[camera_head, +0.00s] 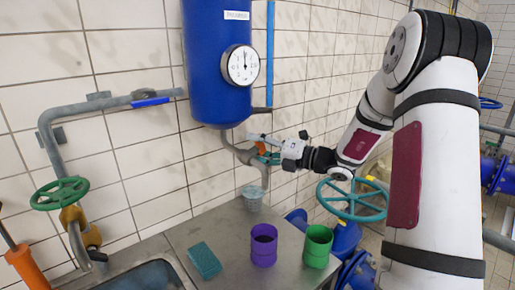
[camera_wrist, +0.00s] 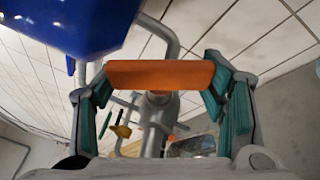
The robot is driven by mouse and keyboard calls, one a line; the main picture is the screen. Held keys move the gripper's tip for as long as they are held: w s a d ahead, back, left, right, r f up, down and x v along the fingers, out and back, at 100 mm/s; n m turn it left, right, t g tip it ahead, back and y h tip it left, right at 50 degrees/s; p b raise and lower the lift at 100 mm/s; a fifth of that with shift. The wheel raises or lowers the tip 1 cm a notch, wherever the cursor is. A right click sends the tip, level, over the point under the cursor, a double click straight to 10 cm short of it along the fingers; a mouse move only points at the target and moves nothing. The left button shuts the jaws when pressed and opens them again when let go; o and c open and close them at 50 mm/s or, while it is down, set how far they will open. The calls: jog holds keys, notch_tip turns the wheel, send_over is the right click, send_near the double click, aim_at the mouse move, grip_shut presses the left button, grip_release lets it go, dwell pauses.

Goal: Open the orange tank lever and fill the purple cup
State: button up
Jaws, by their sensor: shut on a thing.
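The blue tank (camera_head: 213,70) hangs on the tiled wall with a grey outlet pipe (camera_head: 240,153) below it. The orange tank lever (camera_head: 261,148) sits at this outlet and is partly covered by my gripper (camera_head: 268,153). In the wrist view the orange lever (camera_wrist: 160,74) lies crosswise between my teal finger pads, and the gripper is shut on it. The purple cup (camera_head: 264,247) stands upright on the metal counter, in front of and below the outlet, not directly under it. No liquid stream is visible.
A sink (camera_head: 150,278) is at front left. A teal handwheel (camera_head: 352,199) is near my arm.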

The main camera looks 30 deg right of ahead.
jog(key=o, duration=1.2)
jog(key=shift+c, duration=0.2)
jog(key=shift+s+d, duration=0.1)
jog(key=v, duration=1.1)
jog(key=shift+s+d, duration=0.25)
jog(key=shift+s, duration=0.05)
